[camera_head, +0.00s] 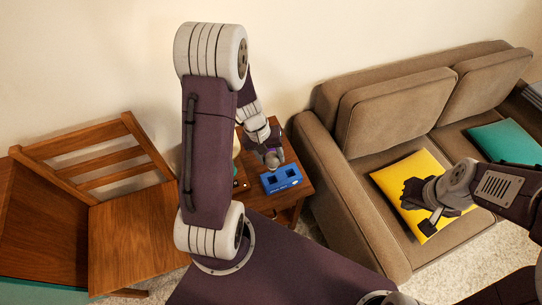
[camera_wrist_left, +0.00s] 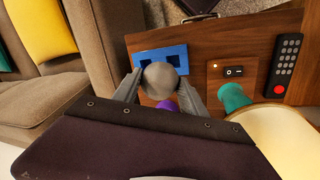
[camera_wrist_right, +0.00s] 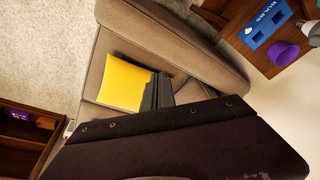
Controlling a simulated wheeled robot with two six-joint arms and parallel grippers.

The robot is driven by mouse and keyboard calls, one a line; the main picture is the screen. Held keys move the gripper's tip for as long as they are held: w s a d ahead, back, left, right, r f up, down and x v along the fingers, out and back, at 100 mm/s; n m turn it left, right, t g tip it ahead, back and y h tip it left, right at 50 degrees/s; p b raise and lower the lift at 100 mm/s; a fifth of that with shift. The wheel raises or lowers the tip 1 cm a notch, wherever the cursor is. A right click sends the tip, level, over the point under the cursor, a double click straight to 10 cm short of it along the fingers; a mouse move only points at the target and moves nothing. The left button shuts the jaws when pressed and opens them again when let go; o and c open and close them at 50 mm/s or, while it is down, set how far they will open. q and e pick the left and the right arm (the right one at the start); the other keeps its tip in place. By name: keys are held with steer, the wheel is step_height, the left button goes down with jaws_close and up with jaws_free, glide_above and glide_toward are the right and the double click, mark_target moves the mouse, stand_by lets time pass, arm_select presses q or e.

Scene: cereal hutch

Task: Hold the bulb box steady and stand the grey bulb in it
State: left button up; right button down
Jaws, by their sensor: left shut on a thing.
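The blue bulb box (camera_head: 281,179) sits on the wooden side table and has dark square openings in its top. Its face shows white lettering in the right wrist view (camera_wrist_right: 268,24). My left gripper (camera_wrist_left: 158,84) is shut on the round grey bulb (camera_wrist_left: 161,80), which also shows in the head view (camera_head: 272,160). The bulb is above the table, close to the box; the left wrist view shows it overlapping the box's edge (camera_wrist_left: 140,54). I cannot tell its exact height. My right gripper (camera_wrist_right: 158,92) is shut and empty, over the sofa, away from the box.
The side table (camera_wrist_left: 205,52) also holds a purple cup-like thing (camera_wrist_right: 284,53), a teal piece (camera_wrist_left: 234,97), a black switch (camera_wrist_left: 233,71) and a remote (camera_wrist_left: 285,67). The sofa with a yellow cushion (camera_wrist_right: 125,82) stands beside it. A wooden chair (camera_head: 130,235) stands left.

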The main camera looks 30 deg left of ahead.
steer(key=w+a+r+n+t, duration=0.15)
steer(key=w+a, duration=0.25)
steer(key=w, duration=0.6)
arm_select(q)
steer(key=shift+w, duration=0.1)
arm_select(e)
steer(key=w+a+f+n+y, duration=0.1)
steer(key=w+a+f+n, duration=0.1)
steer(key=w+a, duration=0.3)
steer(key=w+a+f+n+y, duration=0.1)
steer(key=w+a+f, duration=0.15)
steer(key=a, duration=0.55)
steer(key=n+g, duration=0.2)
steer(key=n, duration=0.3)
glide_above(296, 169)
steer(key=d, duration=0.1)
steer(key=shift+m, duration=0.25)
steer(key=f, duration=1.4)
steer(key=shift+s+f, duration=0.25)
steer(key=shift+f, duration=0.05)
steer(key=shift+s+a, duration=0.15)
steer(key=shift+f, duration=2.45)
steer(key=shift+f, duration=0.45)
